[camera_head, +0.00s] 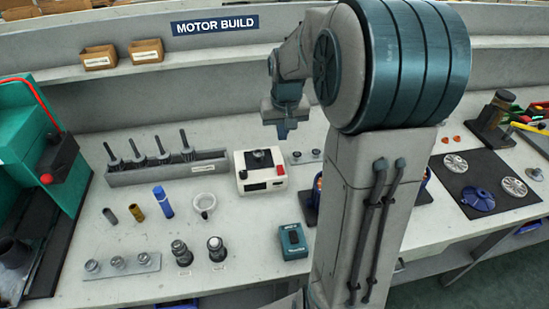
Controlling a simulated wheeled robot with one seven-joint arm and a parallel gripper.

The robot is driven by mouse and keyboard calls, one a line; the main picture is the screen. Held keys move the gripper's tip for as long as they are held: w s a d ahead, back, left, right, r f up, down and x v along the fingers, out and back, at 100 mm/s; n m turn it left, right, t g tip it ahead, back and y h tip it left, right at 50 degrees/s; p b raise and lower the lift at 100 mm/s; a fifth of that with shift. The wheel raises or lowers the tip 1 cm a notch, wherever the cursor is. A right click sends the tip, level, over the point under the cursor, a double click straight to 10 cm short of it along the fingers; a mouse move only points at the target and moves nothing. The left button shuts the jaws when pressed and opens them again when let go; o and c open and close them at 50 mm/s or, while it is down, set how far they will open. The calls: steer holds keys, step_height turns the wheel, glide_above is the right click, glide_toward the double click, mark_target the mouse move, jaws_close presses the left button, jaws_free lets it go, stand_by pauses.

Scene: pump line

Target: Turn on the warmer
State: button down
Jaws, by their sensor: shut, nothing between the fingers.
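A cream box-shaped unit with a dark raised top and a red button on its front (260,172) stands on the bench near the middle; it looks like the warmer, though no label on it can be read. Its switch state cannot be told. My gripper (283,131) points down behind and slightly right of this unit, above the bench and apart from it. Its fingers are together, with nothing seen between them. My arm hides part of the bench to the right.
A grey rack with several upright tools (165,170) stands left of the unit. A blue cylinder (162,201), a pale ring (203,205) and a teal box (292,241) lie in front. A green press (35,150) stands far left. Small bins (98,58) sit on the back shelf.

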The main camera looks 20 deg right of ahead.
mark_target(280, 167)
steer(key=shift+a, duration=0.1)
steer(key=w+f, duration=0.1)
steer(key=f, duration=0.3)
steer(key=f+p, duration=0.1)
steer(key=f, duration=0.4)
steer(key=w+f, duration=0.1)
steer(key=f, duration=0.3)
steer(key=shift+w+d+f, duration=0.3)
steer(key=shift+f, duration=0.1)
steer(key=shift+d+p, duration=0.15)
steer(key=shift+p, duration=0.2)
